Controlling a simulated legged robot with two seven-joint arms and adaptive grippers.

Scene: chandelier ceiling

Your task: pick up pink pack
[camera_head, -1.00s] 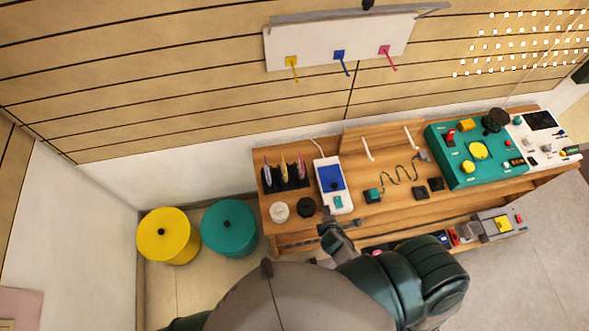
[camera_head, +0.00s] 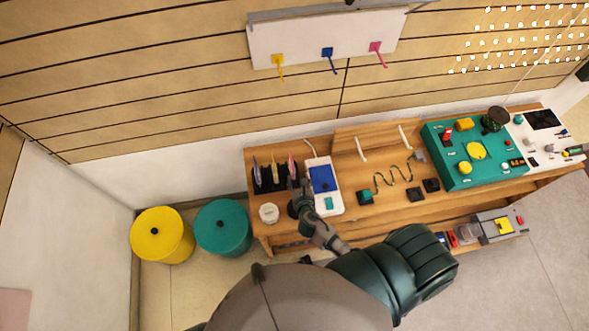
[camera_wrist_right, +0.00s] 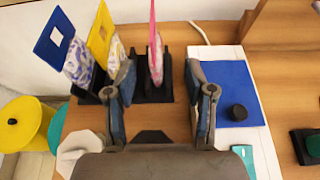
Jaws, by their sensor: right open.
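The pink pack (camera_wrist_right: 155,50) stands upright in a black rack (camera_wrist_right: 154,88) on the wooden bench, at the right end of a row with a yellow pack (camera_wrist_right: 102,38) and a blue pack (camera_wrist_right: 72,50). In the head view the pink pack (camera_head: 291,168) is partly hidden by my right gripper (camera_head: 300,190). In the right wrist view my right gripper (camera_wrist_right: 160,82) is open and empty, with its two fingers on either side of the pink pack and nearer the camera than it. I cannot tell whether they touch it. My left gripper is not in view.
A white device with a blue screen (camera_head: 322,179) lies just right of the rack. A white round container (camera_head: 268,213) stands in front of the rack. Yellow (camera_head: 162,236) and teal (camera_head: 223,228) bins stand left of the bench. A green panel (camera_head: 470,178) is farther right.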

